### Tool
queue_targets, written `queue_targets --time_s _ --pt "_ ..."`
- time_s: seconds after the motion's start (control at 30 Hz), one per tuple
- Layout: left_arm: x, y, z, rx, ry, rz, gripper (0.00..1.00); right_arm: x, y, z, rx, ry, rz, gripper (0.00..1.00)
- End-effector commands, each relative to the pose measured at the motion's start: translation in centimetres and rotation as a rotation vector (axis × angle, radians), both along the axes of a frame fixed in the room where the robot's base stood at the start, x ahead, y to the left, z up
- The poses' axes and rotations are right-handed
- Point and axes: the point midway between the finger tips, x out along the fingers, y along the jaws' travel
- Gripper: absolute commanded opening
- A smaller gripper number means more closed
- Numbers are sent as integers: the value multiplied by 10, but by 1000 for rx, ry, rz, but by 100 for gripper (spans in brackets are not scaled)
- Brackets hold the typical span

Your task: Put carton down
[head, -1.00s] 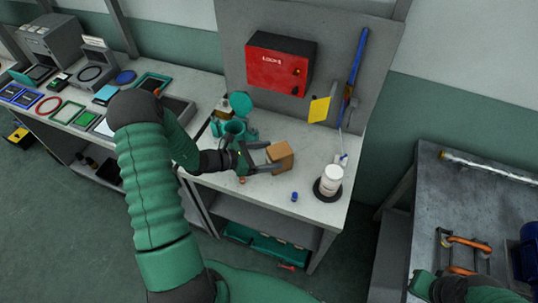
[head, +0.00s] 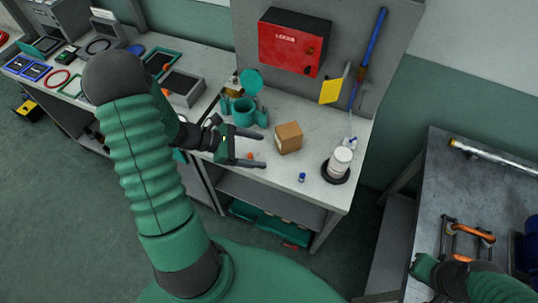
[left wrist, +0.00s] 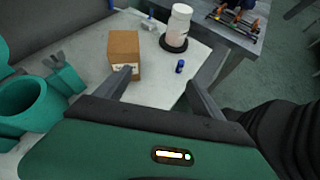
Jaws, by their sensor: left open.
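The brown carton (head: 289,138) stands upright on the light workbench (head: 262,172). In the left wrist view the carton (left wrist: 124,52) stands beyond the left finger, with a small pale label low on its front. My left gripper (head: 263,149) is open and empty, to the left of the carton and apart from it. In the left wrist view its two fingers (left wrist: 158,88) are spread with bare bench between them.
A teal pump housing (head: 243,111) stands left of the carton. A white bottle (head: 340,161) on a black disc and a small blue cap (head: 302,177) are to the right. A red lockout box (head: 294,42) hangs behind. A grey table (head: 450,200) holds orange-handled parts.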

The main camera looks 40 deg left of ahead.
Motion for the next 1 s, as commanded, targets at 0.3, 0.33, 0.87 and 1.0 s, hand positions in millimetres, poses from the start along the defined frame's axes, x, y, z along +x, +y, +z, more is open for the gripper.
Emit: queue_targets --time_s 0.3,0.33,0.87,1.0 --pt "-75 -114 0 1045 -214 -1456 78 0 0 0 0 0 0 0" --pt "-72 -117 5 1131 -276 -1557 78 0 0 0 0 0 0 0" --pt "-51 -135 27 1441 -562 -1893 78 0 0 0 0 0 0 0" --pt "-51 -135 27 1441 -562 -1893 78 0 0 0 0 0 0 0"
